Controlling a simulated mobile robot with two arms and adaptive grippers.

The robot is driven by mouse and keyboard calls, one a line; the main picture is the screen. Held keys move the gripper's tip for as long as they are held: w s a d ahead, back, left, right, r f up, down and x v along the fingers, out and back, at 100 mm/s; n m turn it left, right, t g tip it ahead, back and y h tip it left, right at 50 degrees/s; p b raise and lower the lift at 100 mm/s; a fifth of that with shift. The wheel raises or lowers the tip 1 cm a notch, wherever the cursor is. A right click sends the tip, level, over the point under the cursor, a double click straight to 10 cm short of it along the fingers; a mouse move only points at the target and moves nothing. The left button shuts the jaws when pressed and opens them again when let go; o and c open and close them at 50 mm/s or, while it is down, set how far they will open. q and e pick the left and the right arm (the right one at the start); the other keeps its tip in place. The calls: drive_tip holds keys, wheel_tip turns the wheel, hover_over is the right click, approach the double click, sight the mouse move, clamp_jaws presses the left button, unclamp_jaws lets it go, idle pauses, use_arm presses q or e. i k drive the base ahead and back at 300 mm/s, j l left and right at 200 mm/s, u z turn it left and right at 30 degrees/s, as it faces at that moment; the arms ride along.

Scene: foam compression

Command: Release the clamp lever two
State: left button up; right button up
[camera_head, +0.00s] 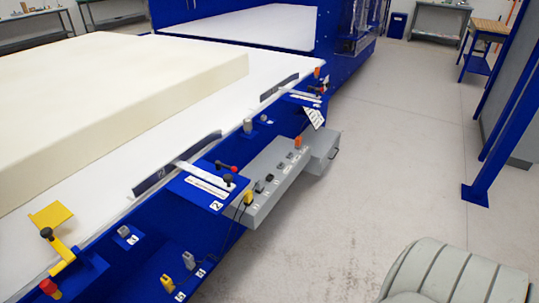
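Clamp lever two (228,180) stands on the blue side frame near the middle of the view, beside a label with a 2. It has a black knob, and a red-tipped handle (228,167) lies close to it. A white bar (203,175) runs from there to a dark plate (165,174) at the edge of the white bed. I cannot tell from this view whether the clamp is locked. Neither of my grippers is in view.
A thick cream foam block (110,115) lies on the white bed. A grey control box (270,185) juts out right of the lever. A yellow clamp (62,256) is at the lower left, another clamp (290,92) farther back. The grey floor (390,150) at right is open.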

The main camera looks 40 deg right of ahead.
sight(218, 164)
drive_tip(key=z, duration=1)
